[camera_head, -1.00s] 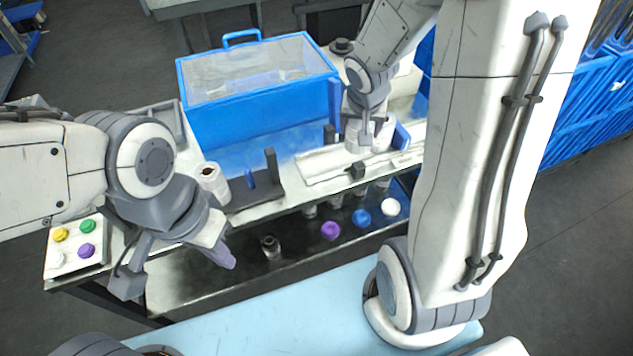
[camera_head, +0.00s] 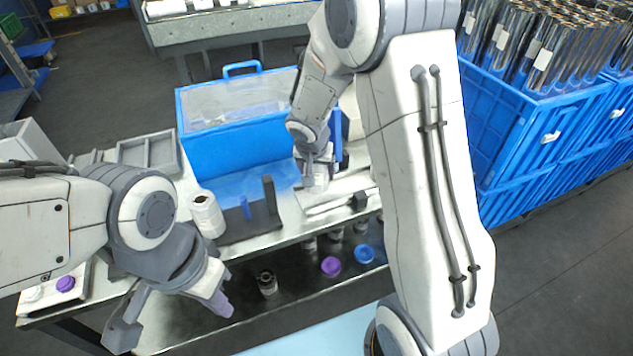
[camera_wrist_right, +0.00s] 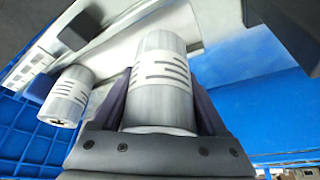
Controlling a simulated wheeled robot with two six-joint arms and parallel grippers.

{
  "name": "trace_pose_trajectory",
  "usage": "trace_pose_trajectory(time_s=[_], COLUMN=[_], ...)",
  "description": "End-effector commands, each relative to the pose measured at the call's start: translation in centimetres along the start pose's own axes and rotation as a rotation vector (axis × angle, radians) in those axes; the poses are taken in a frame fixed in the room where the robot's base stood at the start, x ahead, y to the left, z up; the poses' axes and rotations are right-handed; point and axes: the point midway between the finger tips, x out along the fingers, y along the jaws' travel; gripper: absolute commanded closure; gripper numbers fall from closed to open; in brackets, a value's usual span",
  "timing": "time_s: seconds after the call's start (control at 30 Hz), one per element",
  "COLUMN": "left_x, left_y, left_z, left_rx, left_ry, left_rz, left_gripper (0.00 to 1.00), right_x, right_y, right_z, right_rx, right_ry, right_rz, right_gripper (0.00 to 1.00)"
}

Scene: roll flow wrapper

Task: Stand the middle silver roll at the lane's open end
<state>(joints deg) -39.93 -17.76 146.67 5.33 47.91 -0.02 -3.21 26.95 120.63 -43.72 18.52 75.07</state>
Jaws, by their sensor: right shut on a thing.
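My right gripper (camera_head: 317,172) is over the white strip area of the bench. In the right wrist view it (camera_wrist_right: 160,100) is shut on a silver roll (camera_wrist_right: 163,75) with a white label and dark stripes. A second silver roll (camera_wrist_right: 68,97), also striped, is to the left, apart from the fingers. I cannot tell which held roll is the middle one. A white strip structure (camera_head: 338,190), perhaps the lane, lies below the gripper; my arm hides part of it. My left gripper (camera_head: 172,312) is open and empty at the bench's near left.
A blue clear-lidded box (camera_head: 235,120) stands at the back of the bench. A white roll (camera_head: 207,213) stands beside a dark bracket (camera_head: 250,220). Jars with purple (camera_head: 330,266) and blue (camera_head: 364,253) tops are on the lower shelf. Blue crates (camera_head: 540,125) of silver tubes stand right.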

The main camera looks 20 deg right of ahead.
Motion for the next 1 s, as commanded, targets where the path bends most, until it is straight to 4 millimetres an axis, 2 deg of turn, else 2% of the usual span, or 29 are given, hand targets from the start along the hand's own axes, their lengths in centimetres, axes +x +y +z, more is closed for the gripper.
trace_pose_trajectory(time_s=[0.1,0.2,0.67,0.7,0.73,0.77,1.0], left_x=[1.1,1.6,2.1,2.0,1.9,1.9,1.8], left_y=[-0.1,-0.1,-0.1,-0.1,-0.1,-0.1,-0.1], left_z=[0.1,0.1,0.1,0.1,0.1,0.1,0.1], left_rx=[0.0,0.0,0.0,0.0,0.0,0.0,0.0], left_ry=[0.0,0.0,0.0,0.0,0.0,0.0,0.0], left_rz=[0.0,0.0,0.0,0.0,0.0,0.0,0.0], left_gripper=[1.0,1.0,1.0,1.0,1.0,1.0,1.0], right_x=[2.1,3.1,3.7,3.6,3.6,3.6,3.5], right_y=[0.0,0.0,0.0,0.1,0.1,0.1,0.1], right_z=[0.9,1.4,1.5,1.6,1.5,1.5,1.5], right_rx=[-0.003,-0.001,0.001,0.001,0.0,0.0,0.0], right_ry=[-0.003,-0.002,0.0,-0.001,-0.001,-0.001,-0.002], right_rz=[0.0,0.0,-0.001,0.0,0.0,0.0,0.0], right_gripper=[1.0,1.0,1.0,0.17,0.05,0.0,0.0])
